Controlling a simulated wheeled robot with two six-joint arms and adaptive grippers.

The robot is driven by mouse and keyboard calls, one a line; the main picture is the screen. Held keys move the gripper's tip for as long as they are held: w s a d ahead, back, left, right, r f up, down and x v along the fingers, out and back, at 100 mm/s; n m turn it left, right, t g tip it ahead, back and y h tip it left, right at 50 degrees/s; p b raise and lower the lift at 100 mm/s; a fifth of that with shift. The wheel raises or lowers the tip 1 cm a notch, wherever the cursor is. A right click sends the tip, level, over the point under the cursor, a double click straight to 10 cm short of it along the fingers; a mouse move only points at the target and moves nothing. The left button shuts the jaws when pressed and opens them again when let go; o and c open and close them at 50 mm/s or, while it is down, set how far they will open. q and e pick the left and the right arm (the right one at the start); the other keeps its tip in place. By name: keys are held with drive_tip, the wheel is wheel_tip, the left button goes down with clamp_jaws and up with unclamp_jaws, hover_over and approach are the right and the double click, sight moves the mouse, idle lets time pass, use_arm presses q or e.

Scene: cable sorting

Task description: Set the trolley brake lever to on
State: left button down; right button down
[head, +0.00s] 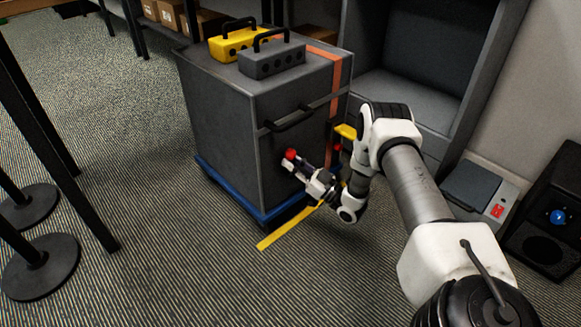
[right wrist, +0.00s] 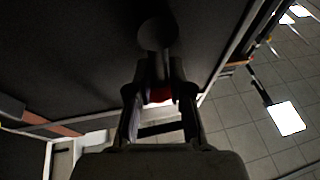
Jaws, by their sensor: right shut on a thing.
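The trolley (head: 222,135) is a dark grey cabinet on a blue base frame (head: 250,208), with a black bar handle (head: 288,121) on its front. Its brake lever (head: 290,154) shows as a red knob low on the front face, below the handle. My right gripper (head: 296,166) is at this knob and shut on the lever. In the right wrist view, red shows between the fingers of my right gripper (right wrist: 158,100), with a dark round-ended piece (right wrist: 157,34) beyond them. The fingers partly hide the lever, and no on or off marking is readable. My left gripper is not in view.
A yellow case (head: 238,42) and a grey case (head: 271,60) stand on the trolley. A yellow floor strip (head: 285,228) runs beneath my right gripper. A dark alcove unit (head: 420,90) and a black speaker (head: 550,205) stand at the right.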

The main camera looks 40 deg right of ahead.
drive_tip(key=shift+w+d+r+m, duration=0.1)
drive_tip(key=shift+d+r+m, duration=0.15)
drive_tip(key=shift+m, duration=0.15)
drive_tip(key=c, duration=1)
unclamp_jaws()
drive_tip(key=shift+r, duration=0.1)
drive_tip(key=v, duration=1.2)
drive_tip(key=shift+f, duration=0.2)
drive_tip(key=shift+a, duration=0.1)
